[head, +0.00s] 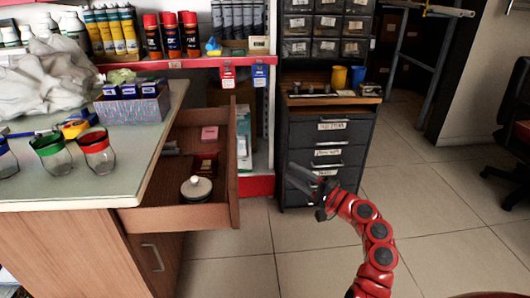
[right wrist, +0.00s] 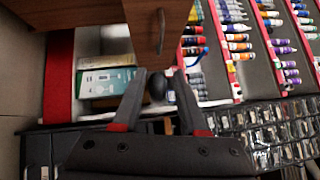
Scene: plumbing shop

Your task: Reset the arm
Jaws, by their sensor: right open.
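My right arm (head: 377,240) is red and rises from the bottom right of the head view. Its dark right gripper (head: 302,178) is in front of the dark drawer cabinet (head: 327,140), to the right of the open wooden drawer (head: 233,180). In the right wrist view the right gripper (right wrist: 158,88) has its two fingers apart. A dark round shape shows between them, and I cannot tell what it is. No object is seen held. My left gripper is not in view.
The counter (head: 100,186) at left holds jars (head: 97,152), a patterned box (head: 133,108) and a crumpled plastic bag (head: 45,75). The open drawer contains a round white-lidded container (head: 196,188). Shelves with cans and tubes stand behind.

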